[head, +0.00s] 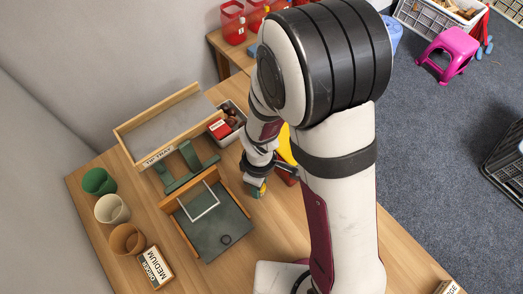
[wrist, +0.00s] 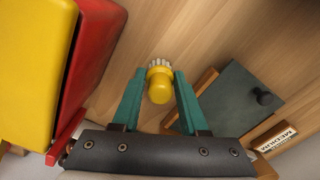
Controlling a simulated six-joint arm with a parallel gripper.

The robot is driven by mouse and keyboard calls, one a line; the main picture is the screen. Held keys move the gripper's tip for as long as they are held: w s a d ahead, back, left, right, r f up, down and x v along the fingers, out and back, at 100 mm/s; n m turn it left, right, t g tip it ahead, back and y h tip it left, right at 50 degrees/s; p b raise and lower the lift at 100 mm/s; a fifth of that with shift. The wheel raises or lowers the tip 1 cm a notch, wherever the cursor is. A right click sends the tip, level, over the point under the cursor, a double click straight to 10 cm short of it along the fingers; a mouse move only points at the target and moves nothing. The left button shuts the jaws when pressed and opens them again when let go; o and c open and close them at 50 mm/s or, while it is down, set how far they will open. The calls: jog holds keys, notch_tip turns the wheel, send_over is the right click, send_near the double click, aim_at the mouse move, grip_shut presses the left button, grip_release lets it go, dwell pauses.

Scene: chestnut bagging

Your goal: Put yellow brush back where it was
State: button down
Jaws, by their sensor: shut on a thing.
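The yellow brush (wrist: 159,84) is between the teal fingers of my gripper (wrist: 159,76) in the wrist view. Its rounded yellow end faces the camera and its pale bristles show beyond it. My gripper is shut on it. In the head view my gripper (head: 257,186) is over the table, just right of the dark green board (head: 212,228), with a bit of yellow at its fingers. My arm hides part of that area. I cannot tell whether the brush touches the table.
A red and yellow object (wrist: 85,75) stands close on the left in the wrist view. The tip tray (head: 150,122), green stand (head: 187,166), grey bin (head: 231,133) and green cup (head: 98,181), white cup (head: 111,209) and orange cup (head: 127,239) surround the board.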

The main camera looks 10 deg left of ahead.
jog(key=shift+c, duration=2.2)
grip_release()
jog(key=shift+f, duration=0.1)
notch_tip(320, 180, up, 13)
jog(key=s+d+r+m+y, duration=0.1)
jog(key=s+d+r+m, duration=0.2)
jog(key=m, duration=0.7)
jog(key=s+d+r+m, duration=0.4)
jog(key=s+d+m, duration=0.3)
jog(key=m, duration=0.3)
jog(key=shift+s+y, duration=0.4)
jog(key=shift+s, duration=0.35)
jog(key=shift+d, duration=0.1)
